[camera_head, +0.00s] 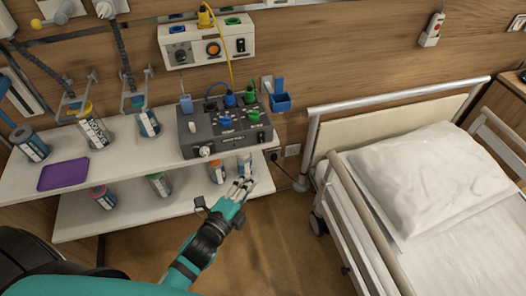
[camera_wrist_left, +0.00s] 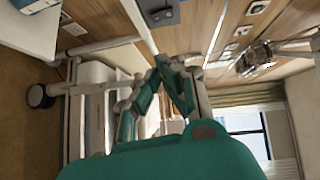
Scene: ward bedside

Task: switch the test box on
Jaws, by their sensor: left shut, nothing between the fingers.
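The test box (camera_head: 226,128) is a dark grey unit on the white upper shelf in the head view. It carries blue and green plugs on top, with knobs and a small switch on its front. A yellow cable and a blue cable run from its top plugs. My left gripper (camera_head: 240,187) is shut and empty, below and in front of the box, apart from it. In the left wrist view its fingers (camera_wrist_left: 170,75) come together, and the box cannot be made out there. My right gripper is not in view.
A white wall panel (camera_head: 206,42) hangs above the box. A blue holder (camera_head: 280,102) is right of it. The bed (camera_head: 425,185) stands at the right; floor between is clear.

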